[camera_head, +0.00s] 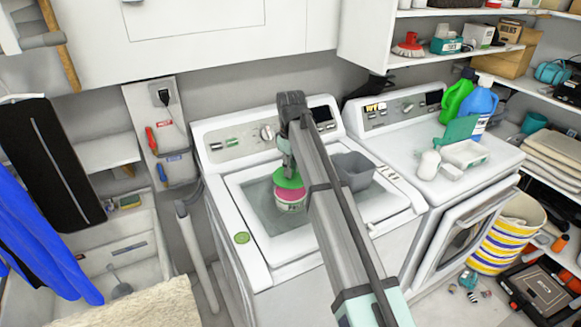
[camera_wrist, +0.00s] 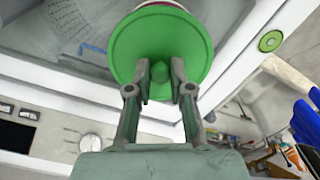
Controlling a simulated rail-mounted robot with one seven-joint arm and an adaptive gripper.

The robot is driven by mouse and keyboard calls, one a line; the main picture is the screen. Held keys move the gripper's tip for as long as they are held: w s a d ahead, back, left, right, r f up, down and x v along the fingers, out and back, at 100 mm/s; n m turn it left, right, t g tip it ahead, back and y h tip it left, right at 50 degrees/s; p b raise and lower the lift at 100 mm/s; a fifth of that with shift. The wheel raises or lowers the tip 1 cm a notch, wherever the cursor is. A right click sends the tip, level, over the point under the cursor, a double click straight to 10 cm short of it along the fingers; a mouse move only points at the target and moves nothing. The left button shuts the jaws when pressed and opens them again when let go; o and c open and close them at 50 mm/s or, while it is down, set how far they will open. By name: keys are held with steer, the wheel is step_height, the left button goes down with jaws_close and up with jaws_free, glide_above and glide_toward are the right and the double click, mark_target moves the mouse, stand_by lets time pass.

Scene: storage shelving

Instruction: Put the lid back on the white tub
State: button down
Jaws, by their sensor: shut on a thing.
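The green lid (camera_head: 288,179) is a disc with a raised knob. My gripper (camera_wrist: 160,72) is shut on that knob, and the lid (camera_wrist: 130,48) fills the upper middle of the wrist view. The white tub (camera_head: 291,206), with a pink band and dark lettering, stands on the washer's glass top directly below the lid. The lid hides most of the tub's mouth, and I cannot tell whether it touches the rim. A bit of the tub shows past the lid in the wrist view.
A grey bin (camera_head: 354,172) stands right of the tub on the same washer (camera_head: 262,262). A small green disc (camera_head: 241,238) lies at its front left. The second machine carries a blue bottle (camera_head: 479,105), a green bottle (camera_head: 456,97) and white containers. The glass left of the tub is clear.

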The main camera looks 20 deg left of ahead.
mark_target(291, 179)
steer(key=shift+f+b, duration=0.85)
steer(key=shift+f, duration=1.5)
steer(key=shift+p, duration=0.4)
steer(key=shift+f+p, duration=0.2)
steer(key=shift+p, duration=0.15)
stand_by(1.1)
steer(key=c, duration=1)
jaws_free()
steer(key=shift+o, duration=0.6)
steer(key=o, duration=0.4)
